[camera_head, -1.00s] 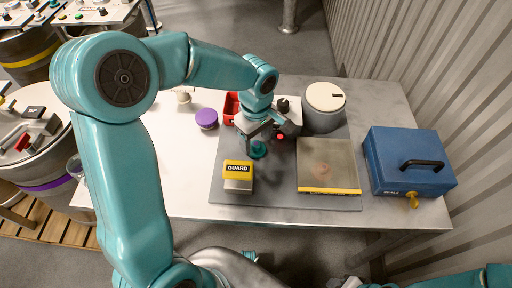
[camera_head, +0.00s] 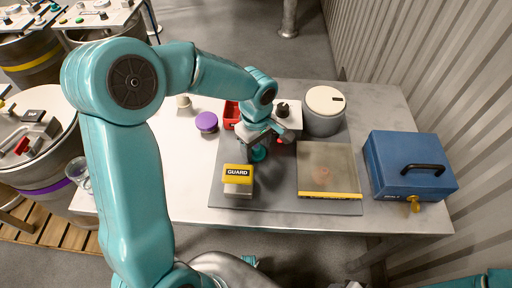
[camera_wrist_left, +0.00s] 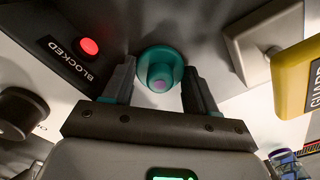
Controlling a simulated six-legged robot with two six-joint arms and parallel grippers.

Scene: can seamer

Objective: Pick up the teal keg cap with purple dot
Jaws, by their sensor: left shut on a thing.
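The teal keg cap (camera_wrist_left: 160,68) with a purple dot on its middle knob sits between the fingertips of my left gripper (camera_wrist_left: 160,82) in the left wrist view. The left gripper is shut on it. In the head view the cap (camera_head: 259,153) shows as a small teal round at the grey mat, just below the left gripper (camera_head: 258,148), partly hidden by the fingers. I cannot tell whether the cap is clear of the surface. My right gripper is not in view.
A yellow GUARD block (camera_head: 238,177) stands just in front of the cap. A flat plate with a yellow edge (camera_head: 328,170) lies to the right.

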